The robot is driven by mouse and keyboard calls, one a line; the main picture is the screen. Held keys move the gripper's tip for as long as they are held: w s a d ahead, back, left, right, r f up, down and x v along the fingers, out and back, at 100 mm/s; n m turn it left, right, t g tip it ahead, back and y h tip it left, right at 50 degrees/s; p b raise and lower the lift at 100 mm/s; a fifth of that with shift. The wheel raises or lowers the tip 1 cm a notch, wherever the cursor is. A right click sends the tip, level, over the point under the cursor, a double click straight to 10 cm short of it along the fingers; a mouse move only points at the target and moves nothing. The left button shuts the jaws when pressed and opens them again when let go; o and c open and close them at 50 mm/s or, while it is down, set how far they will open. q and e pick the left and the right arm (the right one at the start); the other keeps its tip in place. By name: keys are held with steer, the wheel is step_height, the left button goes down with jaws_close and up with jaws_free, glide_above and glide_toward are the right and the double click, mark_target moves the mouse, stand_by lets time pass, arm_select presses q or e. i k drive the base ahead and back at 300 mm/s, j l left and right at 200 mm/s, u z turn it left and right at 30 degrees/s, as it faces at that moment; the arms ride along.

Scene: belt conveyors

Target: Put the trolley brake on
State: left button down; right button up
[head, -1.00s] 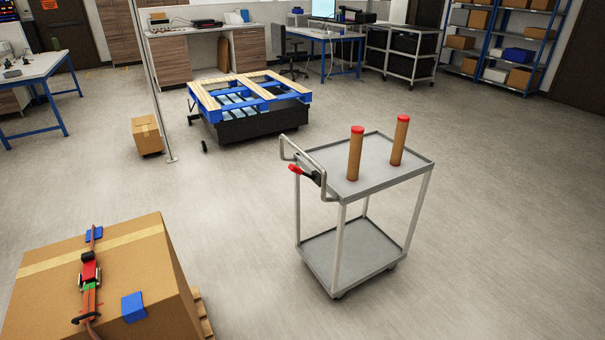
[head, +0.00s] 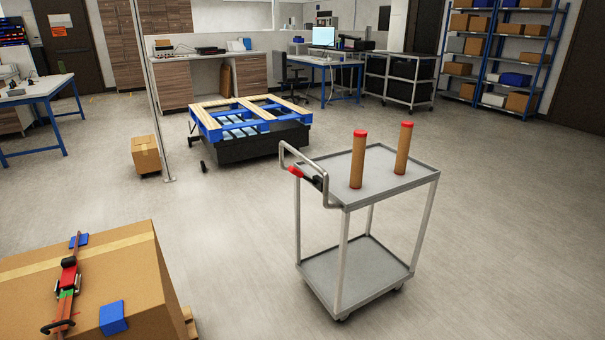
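The trolley (head: 355,272) is a grey two-shelf cart standing on the floor right of centre. Its bent metal push handle (head: 304,160) is at the left end. A lever with a red grip (head: 295,171) and a black body (head: 313,180) sits by the handle; I take it to be the brake lever. It points out to the left. Two brown tubes with red caps (head: 357,160) (head: 403,150) stand upright on the top shelf. The lower shelf is empty. Neither of my grippers is in view.
A large strapped carton (head: 140,270) on a pallet stands at the front left. A blue pallet (head: 235,125) rests on a dark low base behind. A small box (head: 146,155) stands by a thin post (head: 150,90). Floor around the trolley is clear.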

mark_target(293, 170)
steer(key=i+l, duration=0.2)
steer(key=i, duration=0.25)
steer(key=i+l+z, duration=0.1)
steer(key=i, duration=0.35)
steer(key=i+l, duration=0.2)
steer(key=i, duration=0.25)
